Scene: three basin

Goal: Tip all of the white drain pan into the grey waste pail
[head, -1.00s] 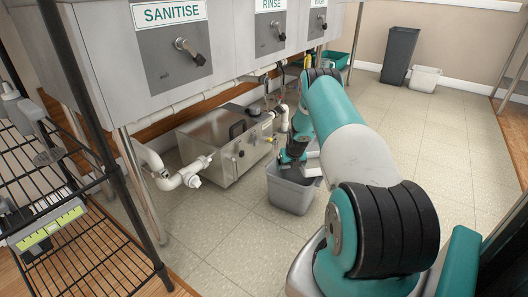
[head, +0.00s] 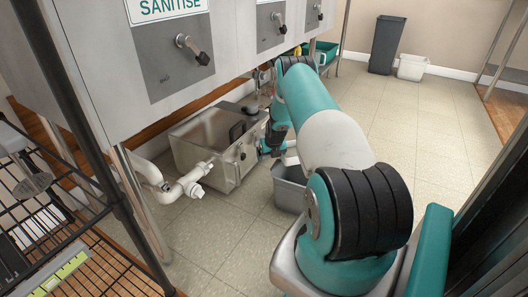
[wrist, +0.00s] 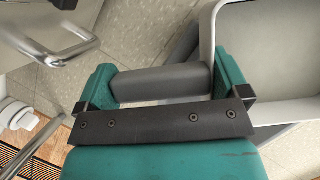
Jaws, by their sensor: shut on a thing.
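The grey waste pail (head: 289,192) stands on the tiled floor in front of the steel box, partly hidden by my arm. My gripper (wrist: 163,84) is shut on a grey, rounded, handle-like bar in the wrist view. A pale-rimmed open vessel, which looks like the white drain pan (wrist: 209,35), lies just right of the jaws and is cut off by the frame. In the head view a small white part of the pan (head: 291,158) shows over the pail, beside the gripper. Its contents and exact tilt cannot be told.
A steel box (head: 215,148) with white pipes (head: 182,187) sits under the sinks, close left of the pail. A wire rack (head: 85,255) is at the near left. A dark bin (head: 386,45) and a white tub (head: 412,67) stand far back. Floor to the right is clear.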

